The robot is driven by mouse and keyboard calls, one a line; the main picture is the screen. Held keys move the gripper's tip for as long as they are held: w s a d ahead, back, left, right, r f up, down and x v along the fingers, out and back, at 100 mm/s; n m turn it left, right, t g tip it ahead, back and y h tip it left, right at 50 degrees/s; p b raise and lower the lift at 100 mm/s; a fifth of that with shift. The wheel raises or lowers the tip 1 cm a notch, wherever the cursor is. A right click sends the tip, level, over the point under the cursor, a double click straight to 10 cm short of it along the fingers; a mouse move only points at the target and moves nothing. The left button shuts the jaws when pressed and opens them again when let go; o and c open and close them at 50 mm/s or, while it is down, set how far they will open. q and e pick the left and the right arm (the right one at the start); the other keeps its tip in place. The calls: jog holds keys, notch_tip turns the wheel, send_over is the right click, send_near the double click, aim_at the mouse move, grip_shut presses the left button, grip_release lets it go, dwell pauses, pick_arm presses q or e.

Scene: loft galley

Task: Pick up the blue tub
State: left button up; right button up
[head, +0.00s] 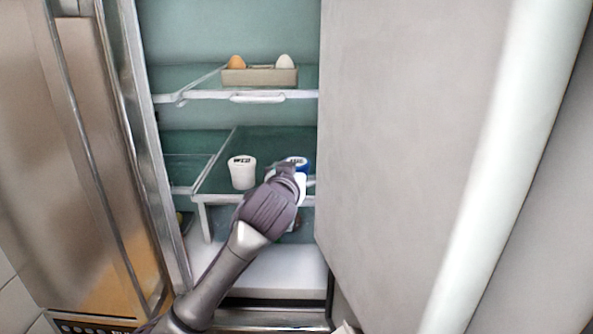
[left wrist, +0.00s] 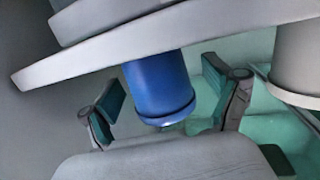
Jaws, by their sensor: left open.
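The blue tub (head: 303,162) stands on the middle shelf of the open fridge, partly hidden behind my left gripper in the head view. In the left wrist view the blue tub (left wrist: 158,88) is between the two spread fingers, seen with a shelf edge across its upper part. My left gripper (left wrist: 168,112) is open, with a finger on each side of the tub and visible space beside each. In the head view my left gripper (head: 286,172) reaches in over the shelf front. My right gripper is in neither view.
A white tub (head: 242,173) stands left of the blue tub on the same shelf (head: 215,178). An egg tray (head: 259,77) with two eggs sits on the shelf above. The fridge door (head: 415,130) stands open at the right, close to the shelves.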

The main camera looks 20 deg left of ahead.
pick_arm(q)
jog(key=c, duration=1.3)
jog(key=shift+c, duration=0.3)
jog(key=shift+r, duration=0.15)
